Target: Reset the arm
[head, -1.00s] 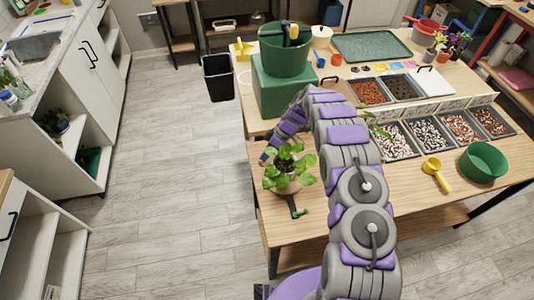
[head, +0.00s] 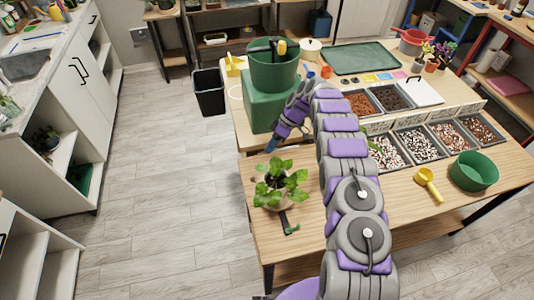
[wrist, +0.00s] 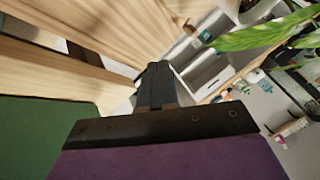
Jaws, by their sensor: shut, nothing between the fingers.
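My purple-and-grey arm reaches over the table and bends left at its far end. My gripper (head: 271,146) is shut and empty, its tip beside the green box and just beyond the potted plant (head: 281,183) in the head view. In the wrist view the dark fingers (wrist: 155,86) lie together with nothing between them. Long green leaves (wrist: 262,34) cross the upper right of that view, apart from the fingers.
The green box (head: 258,113) carries a green pot (head: 273,70). A black tool (head: 287,222) lies by the plant. Trays of pebbles (head: 421,143), a yellow scoop (head: 428,184) and a green bowl (head: 474,171) stand right of my arm.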

